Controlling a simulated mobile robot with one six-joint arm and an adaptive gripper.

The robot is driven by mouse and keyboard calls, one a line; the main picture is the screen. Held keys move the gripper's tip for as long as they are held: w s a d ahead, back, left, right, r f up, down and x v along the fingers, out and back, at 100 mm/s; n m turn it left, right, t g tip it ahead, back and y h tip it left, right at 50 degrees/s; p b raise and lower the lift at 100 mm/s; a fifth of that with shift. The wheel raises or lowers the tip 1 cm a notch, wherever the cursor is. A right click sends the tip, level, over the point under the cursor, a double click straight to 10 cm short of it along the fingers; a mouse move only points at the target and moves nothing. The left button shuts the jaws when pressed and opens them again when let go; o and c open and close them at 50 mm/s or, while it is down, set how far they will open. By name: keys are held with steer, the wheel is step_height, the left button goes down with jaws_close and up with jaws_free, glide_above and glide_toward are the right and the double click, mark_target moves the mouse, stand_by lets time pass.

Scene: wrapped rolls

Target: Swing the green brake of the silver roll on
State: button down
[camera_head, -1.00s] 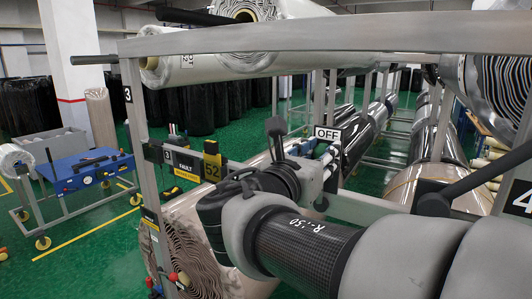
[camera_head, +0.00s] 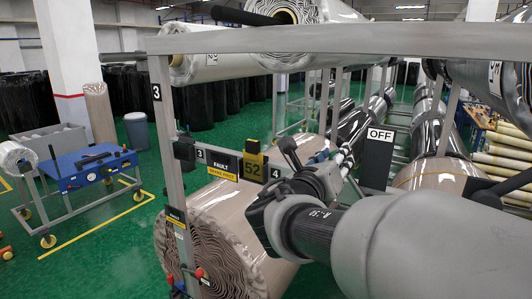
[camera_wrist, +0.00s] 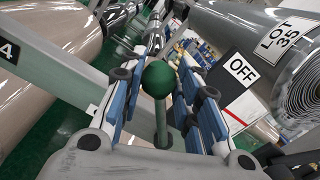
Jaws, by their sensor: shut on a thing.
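The green brake shows as a green ball knob (camera_wrist: 159,80) on a thin green stem in the wrist view. My gripper (camera_wrist: 164,70) is shut on the brake, with its blue-lined fingers on both sides of the knob and stem. A silver-grey roll (camera_wrist: 225,25) with a LOT 35 label lies at the upper right, and a plate marked OFF (camera_wrist: 240,70) stands beside the fingers. In the head view the OFF plate (camera_head: 380,135) is just right of my gripper (camera_head: 338,160). The brake is hidden there behind my gripper and arm.
A grey rack beam (camera_head: 330,40) crosses above my arm, with a post (camera_head: 170,130) at left. A brown roll (camera_head: 215,235) lies below. A blue cart (camera_head: 90,168) and a bin (camera_head: 137,130) stand on open green floor at left.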

step_height(320, 180, down, 6)
steer(key=w+a+n, duration=0.2)
steer(key=a+n, duration=0.1)
steer(key=shift+b, duration=0.45)
steer(key=shift+f, duration=0.1)
steer(key=c, duration=1.3)
jaws_free()
steer(key=shift+w+a, duration=0.1)
steer(key=shift+o, duration=0.4)
steer(key=shift+r, duration=0.2)
